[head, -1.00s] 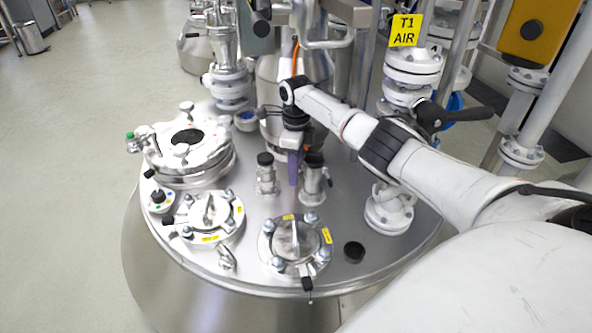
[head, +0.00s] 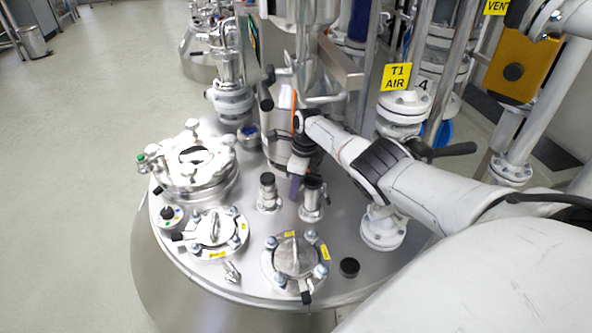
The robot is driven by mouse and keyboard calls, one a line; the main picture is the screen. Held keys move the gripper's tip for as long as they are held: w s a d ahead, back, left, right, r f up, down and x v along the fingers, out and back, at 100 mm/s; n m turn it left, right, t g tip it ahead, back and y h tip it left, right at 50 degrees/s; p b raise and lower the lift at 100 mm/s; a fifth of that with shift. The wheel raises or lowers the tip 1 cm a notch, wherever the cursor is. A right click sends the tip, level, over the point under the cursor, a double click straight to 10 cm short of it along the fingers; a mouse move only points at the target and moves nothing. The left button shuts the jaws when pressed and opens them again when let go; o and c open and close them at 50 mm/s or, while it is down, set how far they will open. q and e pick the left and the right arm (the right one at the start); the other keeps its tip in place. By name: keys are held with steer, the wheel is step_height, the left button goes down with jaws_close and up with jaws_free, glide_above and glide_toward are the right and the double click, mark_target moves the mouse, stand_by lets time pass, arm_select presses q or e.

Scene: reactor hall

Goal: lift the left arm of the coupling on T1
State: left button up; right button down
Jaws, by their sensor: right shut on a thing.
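The steel tank lid (head: 180,262) fills the middle of the head view, and a yellow T1 AIR sign (head: 396,77) hangs on the pipework at its far right. My right arm comes in from the right. My right gripper (head: 296,186) points down at the far side of the lid, behind and between two black-capped stubs (head: 269,192) (head: 312,197). Its purple finger shows. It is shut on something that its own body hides. I cannot make out the coupling or its left arm clearly there. My left gripper is not in view.
A round manway cover (head: 193,160) and two clamped sight-glass flanges (head: 216,232) (head: 296,258) stand on the lid. A white flanged valve pipe (head: 383,228) rises at the right. A steel column (head: 312,95) with black handles (head: 266,88) stands behind my gripper. Open floor lies left.

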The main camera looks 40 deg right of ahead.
steer(key=shift+w+r+t+y+p, duration=0.25)
steer(key=shift+r+t+p, duration=0.2)
steer(key=shift+p, duration=0.3)
steer(key=shift+f, duration=0.15)
steer(key=c, duration=1.8)
jaws_free()
steer(key=shift+o, duration=0.6)
steer(key=shift+s+f, duration=0.1)
